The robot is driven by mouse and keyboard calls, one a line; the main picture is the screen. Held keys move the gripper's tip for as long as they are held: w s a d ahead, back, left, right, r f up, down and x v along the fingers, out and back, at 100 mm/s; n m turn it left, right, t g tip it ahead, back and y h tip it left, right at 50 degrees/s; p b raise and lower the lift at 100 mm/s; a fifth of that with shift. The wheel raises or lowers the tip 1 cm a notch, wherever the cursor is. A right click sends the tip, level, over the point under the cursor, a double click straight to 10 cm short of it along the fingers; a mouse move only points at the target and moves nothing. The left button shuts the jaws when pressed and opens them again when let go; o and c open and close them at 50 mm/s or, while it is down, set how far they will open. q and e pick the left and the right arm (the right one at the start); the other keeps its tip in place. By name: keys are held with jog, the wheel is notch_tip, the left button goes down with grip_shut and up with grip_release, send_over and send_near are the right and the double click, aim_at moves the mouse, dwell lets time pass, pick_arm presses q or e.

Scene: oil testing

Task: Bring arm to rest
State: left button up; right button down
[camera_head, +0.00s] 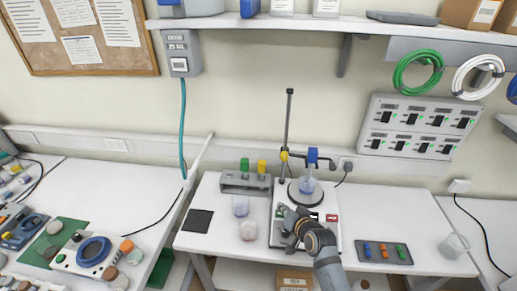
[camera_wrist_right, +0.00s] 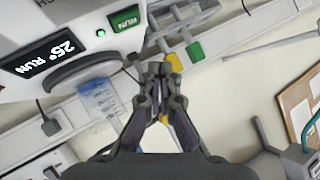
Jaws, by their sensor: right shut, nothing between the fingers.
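My right gripper (camera_head: 288,216) is in front of the white testing device (camera_head: 331,232) on the middle table, with its arm coming in from the lower right. In the right wrist view its fingertips (camera_wrist_right: 160,72) are together with nothing between them. That view also shows the device's front (camera_wrist_right: 75,40) with a lit display reading "25° RUN" and a green RUN button. A flask (camera_head: 306,186) stands on the device with a blue-topped part above it. My left gripper is not in view.
A grey rack (camera_head: 246,184) with green and yellow caps stands left of the device, with two small beakers (camera_head: 247,230) before it. A black mat (camera_head: 197,221) lies further left. A dark tray (camera_head: 384,253) and a glass beaker (camera_head: 453,246) stand right.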

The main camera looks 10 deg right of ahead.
jog(key=s+d+f+n+g+h, duration=0.1)
jog(key=s+d+n+g+h, duration=0.2)
jog(key=s, duration=0.9)
jog(key=s+d+f+n+g, duration=0.15)
jog(key=s+d+g, duration=0.3)
jog(key=s, duration=0.85)
jog(key=s+d+f+g+b, duration=0.1)
jog(key=s+f+b, duration=0.15)
jog(key=f, duration=1.35)
jog(key=s+d+f+g+b, duration=0.15)
jog(key=f+b, duration=0.25)
jog(key=f, duration=1.3)
jog(key=s+f+g+b, duration=0.1)
jog(key=s+f+b, duration=0.3)
jog(key=s+f, duration=1.3)
notch_tip(320, 180, down, 3)
jog(key=shift+s+d+r, duration=0.1)
jog(key=shift+s+d, duration=0.1)
jog(key=shift+d, duration=0.2)
